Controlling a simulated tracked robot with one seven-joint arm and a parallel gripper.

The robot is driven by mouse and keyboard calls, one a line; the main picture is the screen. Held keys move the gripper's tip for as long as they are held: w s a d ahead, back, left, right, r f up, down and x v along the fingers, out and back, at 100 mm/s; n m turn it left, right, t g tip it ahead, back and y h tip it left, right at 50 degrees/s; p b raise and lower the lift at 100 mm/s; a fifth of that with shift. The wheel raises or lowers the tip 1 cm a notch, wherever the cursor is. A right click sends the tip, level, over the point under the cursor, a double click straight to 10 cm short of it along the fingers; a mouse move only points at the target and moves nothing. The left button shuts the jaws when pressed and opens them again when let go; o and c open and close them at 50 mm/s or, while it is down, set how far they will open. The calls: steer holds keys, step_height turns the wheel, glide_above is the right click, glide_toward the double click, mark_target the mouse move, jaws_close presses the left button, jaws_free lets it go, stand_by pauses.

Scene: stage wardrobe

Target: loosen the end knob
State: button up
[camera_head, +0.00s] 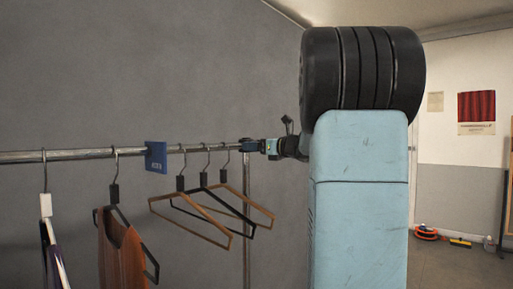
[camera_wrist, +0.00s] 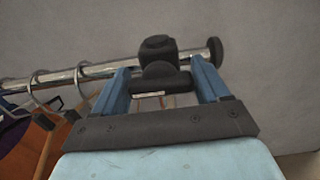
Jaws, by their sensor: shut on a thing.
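In the wrist view the dark end knob (camera_wrist: 160,77) sits between my two blue fingers, at a black clamp block (camera_wrist: 157,46) on the rail near its capped end. My gripper (camera_wrist: 161,70) is shut on this knob. A small pale strip shows along the knob's lower edge. In the head view my gripper (camera_head: 271,147) is at the right end of the metal rail (camera_head: 70,154), seen from the side and small. The knob cannot be told apart from the fingers there.
Several hangers hang from the rail, among them an empty wooden hanger (camera_head: 190,222) and one with an orange garment (camera_head: 120,255). A blue tag (camera_head: 156,157) sits on the rail. A black end cap (camera_wrist: 215,52) closes the rail. A grey wall stands behind.

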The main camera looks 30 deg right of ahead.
steer(key=o, duration=1)
steer(key=v, duration=1.3)
steer(key=shift+s+d, duration=0.1)
steer(key=shift+s, duration=0.3)
